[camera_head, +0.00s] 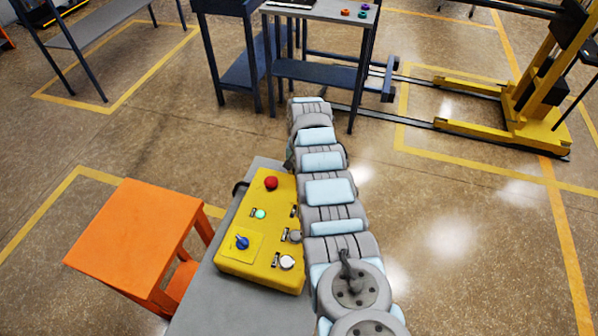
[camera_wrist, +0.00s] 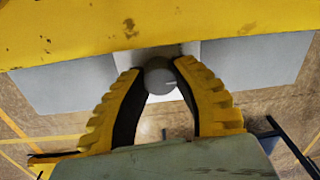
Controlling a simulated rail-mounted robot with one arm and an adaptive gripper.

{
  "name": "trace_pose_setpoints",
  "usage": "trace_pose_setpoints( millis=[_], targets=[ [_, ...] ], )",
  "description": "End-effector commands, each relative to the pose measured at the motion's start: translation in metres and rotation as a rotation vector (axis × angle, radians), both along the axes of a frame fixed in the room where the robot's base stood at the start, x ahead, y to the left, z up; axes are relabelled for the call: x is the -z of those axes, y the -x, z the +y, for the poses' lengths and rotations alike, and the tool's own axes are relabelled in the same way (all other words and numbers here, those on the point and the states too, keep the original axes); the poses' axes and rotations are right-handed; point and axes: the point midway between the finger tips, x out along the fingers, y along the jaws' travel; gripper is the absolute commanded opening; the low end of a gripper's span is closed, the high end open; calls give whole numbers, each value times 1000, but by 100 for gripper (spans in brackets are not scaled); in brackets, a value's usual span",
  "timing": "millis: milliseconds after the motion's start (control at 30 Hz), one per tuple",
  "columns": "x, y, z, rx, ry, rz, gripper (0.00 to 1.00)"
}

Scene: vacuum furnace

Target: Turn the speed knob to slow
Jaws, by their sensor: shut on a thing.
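A yellow control box (camera_head: 232,262) lies on a grey table. It carries a blue knob (camera_head: 242,243) on a square plate, a red button (camera_head: 271,183), a green light (camera_head: 260,214), a grey knob (camera_head: 295,236) and a white round control (camera_head: 287,262). I cannot tell which control this is in the head view, where my gripper is hidden. No speed label is readable.
The grey table (camera_head: 217,298) holds the box, with an orange stool (camera_head: 135,240) to its left. My arm runs close along the box's right side. A dark-legged workbench (camera_head: 315,72) stands behind, and a yellow lift (camera_head: 540,95) stands at the back right.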

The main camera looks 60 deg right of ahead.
Motion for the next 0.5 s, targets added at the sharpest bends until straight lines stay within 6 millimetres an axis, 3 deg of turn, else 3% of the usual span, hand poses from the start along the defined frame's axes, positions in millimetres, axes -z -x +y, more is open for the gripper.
trace_pose_setpoints(
  millis=[500],
  targets=[
    [3, 0, 0, -476, -1, 0, 0]
  ],
)
